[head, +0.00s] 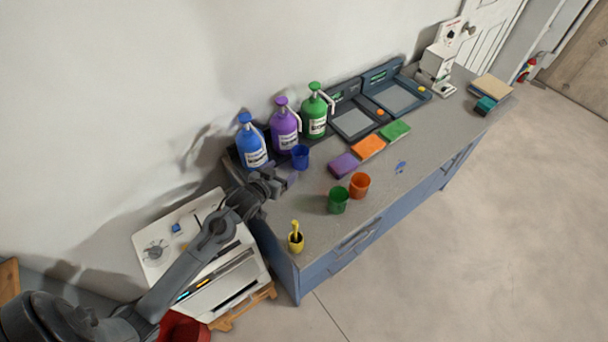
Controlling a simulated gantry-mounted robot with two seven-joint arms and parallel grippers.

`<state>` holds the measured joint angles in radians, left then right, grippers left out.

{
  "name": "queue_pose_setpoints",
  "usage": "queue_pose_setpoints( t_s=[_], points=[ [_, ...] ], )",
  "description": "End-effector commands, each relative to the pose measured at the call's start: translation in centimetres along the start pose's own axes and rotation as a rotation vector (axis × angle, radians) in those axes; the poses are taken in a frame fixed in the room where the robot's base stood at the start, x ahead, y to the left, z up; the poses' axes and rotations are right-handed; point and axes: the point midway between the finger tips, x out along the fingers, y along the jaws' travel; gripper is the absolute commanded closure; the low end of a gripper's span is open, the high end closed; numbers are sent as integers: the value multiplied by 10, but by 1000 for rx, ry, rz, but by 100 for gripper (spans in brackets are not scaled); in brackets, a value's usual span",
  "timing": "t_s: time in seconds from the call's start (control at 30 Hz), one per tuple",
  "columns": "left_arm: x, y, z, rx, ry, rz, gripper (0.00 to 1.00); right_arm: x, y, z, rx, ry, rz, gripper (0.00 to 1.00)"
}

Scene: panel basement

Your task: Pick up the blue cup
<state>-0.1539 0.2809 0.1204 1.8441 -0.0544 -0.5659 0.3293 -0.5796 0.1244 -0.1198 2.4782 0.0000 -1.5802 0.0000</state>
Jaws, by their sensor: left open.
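The blue cup (300,157) stands upright on the grey counter, just in front of the purple bottle. My left gripper (287,181) is open and empty over the left end of the counter, a little to the left of and nearer than the blue cup. The gripper looks apart from the cup, though its fingers are small and hard to make out. My right gripper does not show.
Blue (250,145), purple (285,128) and green (314,113) bottles stand behind the cup. A purple sponge (343,165) lies to the right.

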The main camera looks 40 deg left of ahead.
Motion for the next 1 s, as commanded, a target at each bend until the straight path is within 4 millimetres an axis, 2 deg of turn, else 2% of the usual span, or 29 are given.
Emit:
queue_pose_setpoints(
  t_s=[0.03, 0.13, 0.43, 0.77, 1.0],
  points=[
    [5, 0, 2, 1, 10, 0, 23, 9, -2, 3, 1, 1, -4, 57],
    [12, 0, 0, 0, 19, 0, 23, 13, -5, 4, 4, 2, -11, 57],
    [50, 1, -3, -2, 22, 1, 23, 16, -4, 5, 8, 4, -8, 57],
    [71, 2, -5, -1, 22, 2, 23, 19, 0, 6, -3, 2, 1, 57],
    [102, 1, -6, -1, 21, 1, 23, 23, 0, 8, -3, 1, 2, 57]
  ],
)
